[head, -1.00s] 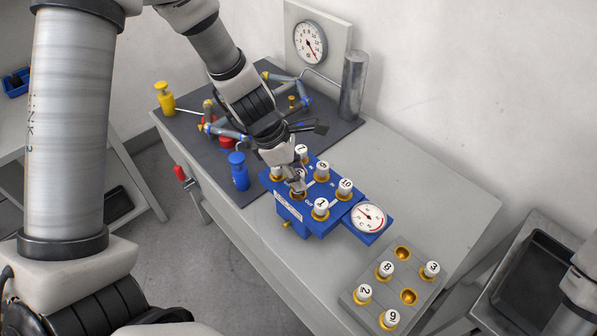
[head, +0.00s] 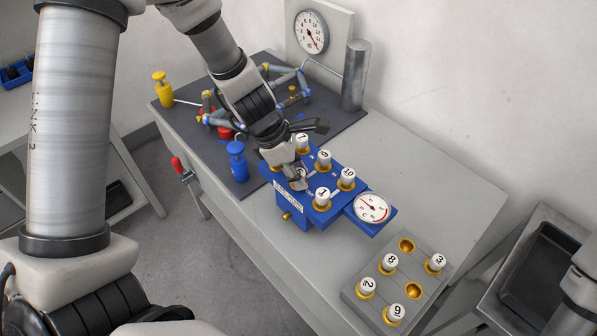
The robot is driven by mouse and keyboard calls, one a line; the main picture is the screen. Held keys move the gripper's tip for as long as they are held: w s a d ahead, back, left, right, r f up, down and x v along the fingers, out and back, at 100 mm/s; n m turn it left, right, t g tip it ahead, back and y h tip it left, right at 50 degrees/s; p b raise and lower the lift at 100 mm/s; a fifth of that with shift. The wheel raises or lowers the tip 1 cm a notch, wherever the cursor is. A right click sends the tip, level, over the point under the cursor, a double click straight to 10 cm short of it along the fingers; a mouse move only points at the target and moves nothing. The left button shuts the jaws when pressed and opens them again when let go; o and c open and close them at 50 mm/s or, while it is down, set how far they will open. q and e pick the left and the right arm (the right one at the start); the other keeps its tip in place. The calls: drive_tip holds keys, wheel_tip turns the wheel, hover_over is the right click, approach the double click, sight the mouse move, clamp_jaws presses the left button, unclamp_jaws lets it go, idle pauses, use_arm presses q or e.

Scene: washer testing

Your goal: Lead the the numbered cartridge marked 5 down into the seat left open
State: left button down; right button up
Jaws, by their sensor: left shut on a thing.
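My left gripper (head: 299,182) is shut at the near-left part of the blue block (head: 318,216). A small pale piece shows between its fingers, low at the block's top. It is likely the cartridge marked 5, but its number cannot be read. The fingers hide its lower end and the seat below, so I cannot tell how deep it sits. White cartridges in gold collars stand on the block around the gripper, among them one marked 10 (head: 347,176) and one marked 1 (head: 322,194). My right gripper is out of view.
A grey rack (head: 388,284) at front right holds several numbered cartridges and two empty gold cups. A round gauge (head: 372,208) is fixed to the block's right side.

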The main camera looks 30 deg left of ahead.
use_arm(q)
drive_tip(key=c, duration=0.8)
unclamp_jaws()
drive_tip(key=w+d+r+p+v, duration=0.1)
drive_tip(key=p+v, duration=0.7)
drive_tip(key=v, duration=1)
drive_tip(key=shift+d+r, duration=0.3)
drive_tip(key=shift+d, duration=0.3)
